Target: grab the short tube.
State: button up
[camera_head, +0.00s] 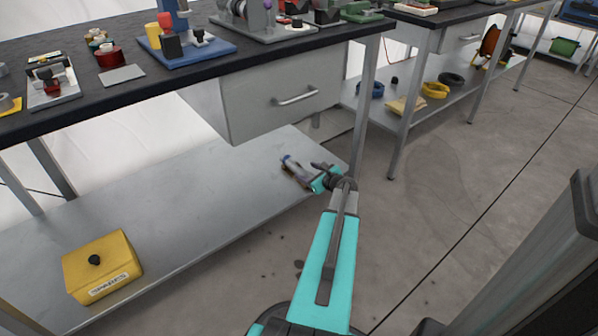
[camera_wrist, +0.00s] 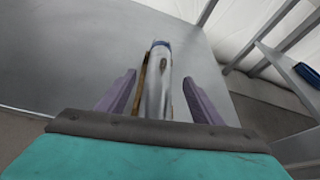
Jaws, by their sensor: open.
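The short tube (camera_wrist: 157,88) is silvery with a bluish far end and lies on the grey lower shelf. In the wrist view it points away from me, between the two purple fingers of my gripper (camera_wrist: 159,77). The fingers are open, with a gap on each side of the tube. A brown strip shows along its left side. In the head view the tube (camera_head: 295,169) lies near the shelf's right end, with my gripper (camera_head: 312,177) at its near end. My gripper's body hides the tube's near end in the wrist view.
The lower shelf (camera_head: 190,210) is otherwise bare around the tube. A yellow box (camera_head: 102,266) stands at its left. A drawer unit (camera_head: 285,100) hangs above, under the dark bench top, and a table leg (camera_head: 364,105) stands to the right.

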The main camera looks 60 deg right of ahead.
aim_at(301, 169)
jog(key=w+f+b, duration=0.1)
jog(key=w+d+f+b, duration=0.1)
jog(key=w, duration=0.1)
jog(key=shift+d+f, duration=0.15)
jog(key=shift+f, duration=0.05)
jog(key=shift+w+d+f+b, duration=0.1)
jog(key=shift+w+d+b, duration=0.1)
jog(key=shift+w+b, duration=0.25)
jog(key=shift+w, duration=0.1)
jog(key=c, duration=1.4)
jog(key=shift+r+p, duration=1.3)
jog(key=shift+r, duration=0.55)
jog(key=shift+a+r, duration=0.15)
jog(key=shift+a, duration=0.15)
jog(key=s+a+p, duration=0.1)
jog(key=s+a, duration=0.1)
jog(key=a, duration=0.2)
jog(key=s+a+p, duration=0.1)
jog(key=s+a, duration=0.1)
jog(key=a, duration=0.3)
jog(key=s+a+r+p, duration=0.1)
jog(key=s+a, duration=0.1)
jog(key=a, duration=0.3)
jog(key=shift+s+p, duration=0.3)
jog(key=shift+p, duration=0.1)
